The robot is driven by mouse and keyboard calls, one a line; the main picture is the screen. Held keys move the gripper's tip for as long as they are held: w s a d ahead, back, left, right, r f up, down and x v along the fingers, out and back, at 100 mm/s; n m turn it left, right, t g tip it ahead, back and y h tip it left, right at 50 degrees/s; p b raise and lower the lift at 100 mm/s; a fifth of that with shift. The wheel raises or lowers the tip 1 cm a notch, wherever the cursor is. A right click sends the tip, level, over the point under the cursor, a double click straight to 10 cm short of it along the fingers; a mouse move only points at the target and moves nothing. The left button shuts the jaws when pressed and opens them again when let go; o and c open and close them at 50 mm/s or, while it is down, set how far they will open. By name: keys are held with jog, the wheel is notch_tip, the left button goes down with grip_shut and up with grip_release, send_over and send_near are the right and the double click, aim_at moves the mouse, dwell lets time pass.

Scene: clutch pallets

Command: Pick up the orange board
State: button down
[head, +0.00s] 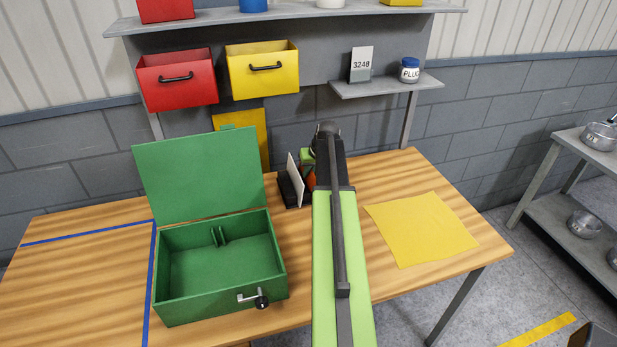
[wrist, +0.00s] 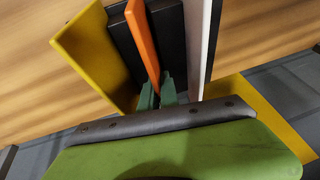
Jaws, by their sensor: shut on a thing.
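The orange board (wrist: 142,42) stands on edge in the wrist view, with its lower end between the green fingertips of my gripper (wrist: 158,94). My gripper is shut on it. In the head view only a small orange part (head: 310,179) shows beside my arm, and the rest is hidden behind the arm. The board is at a black rack (wrist: 172,38); whether it is still seated in a slot I cannot tell. The rack (head: 291,188) also shows in the head view, with a white board (head: 296,179) upright in it.
An open green box (head: 170,311) with its lid up stands left of the rack. A yellow sheet (head: 420,228) lies flat at right. A yellow panel (head: 243,136) stands at the back. Red (head: 176,80) and yellow (head: 262,70) bins hang above. Blue tape (head: 150,290) marks the table's left.

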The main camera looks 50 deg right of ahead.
jog(key=shift+s+d, duration=0.1)
notch_tip(320, 180, up, 18)
jog(key=p, duration=1.8)
